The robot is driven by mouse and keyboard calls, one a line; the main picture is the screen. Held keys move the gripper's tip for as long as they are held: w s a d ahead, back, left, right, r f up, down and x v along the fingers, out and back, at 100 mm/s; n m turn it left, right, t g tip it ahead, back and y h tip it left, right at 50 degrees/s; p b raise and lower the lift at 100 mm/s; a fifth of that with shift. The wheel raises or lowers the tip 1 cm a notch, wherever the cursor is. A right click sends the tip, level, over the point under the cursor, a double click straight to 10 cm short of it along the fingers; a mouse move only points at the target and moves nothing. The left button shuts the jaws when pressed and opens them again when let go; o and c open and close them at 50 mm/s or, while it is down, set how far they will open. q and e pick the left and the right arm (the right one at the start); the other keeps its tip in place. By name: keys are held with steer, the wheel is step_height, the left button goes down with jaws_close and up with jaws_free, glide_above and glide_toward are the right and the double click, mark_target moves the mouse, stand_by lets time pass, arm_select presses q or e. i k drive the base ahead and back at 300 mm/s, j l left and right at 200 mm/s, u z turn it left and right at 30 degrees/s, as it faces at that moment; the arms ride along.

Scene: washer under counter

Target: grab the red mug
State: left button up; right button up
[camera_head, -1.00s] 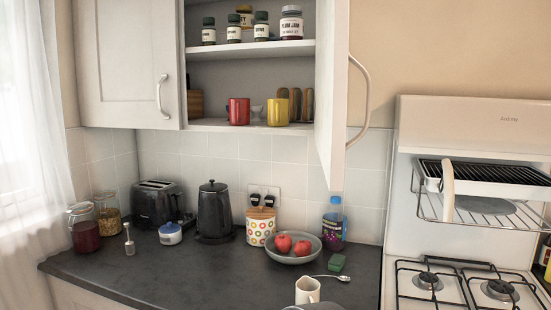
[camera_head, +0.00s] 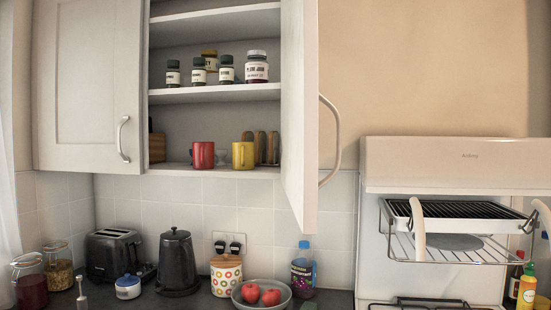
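The red mug (camera_head: 203,155) stands upright on the bottom shelf of the open wall cupboard (camera_head: 216,172). A yellow mug (camera_head: 243,155) stands on the same shelf just right of it. A small glass-like item shows between and behind the two mugs. Neither of my grippers is in view.
The right cupboard door (camera_head: 300,120) stands open and juts forward; the left door (camera_head: 88,85) is shut. Jars (camera_head: 257,67) stand on the shelf above. Below are a kettle (camera_head: 176,262), a toaster (camera_head: 113,255) and a bowl of red fruit (camera_head: 261,294). A stove stands right.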

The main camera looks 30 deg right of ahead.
mark_target(203, 153)
steer(key=i+z, duration=0.15)
steer(key=z, duration=0.3)
steer(key=i+z, duration=0.1)
steer(key=z, duration=0.4)
steer(key=i+j, duration=0.1)
steer(key=i, duration=0.45)
steer(key=k+l+u, duration=0.15)
steer(key=l, duration=0.3)
steer(key=k+l+u, duration=0.2)
steer(key=l, duration=0.25)
steer(key=k+l+u, duration=0.15)
steer(key=k+l, duration=0.2)
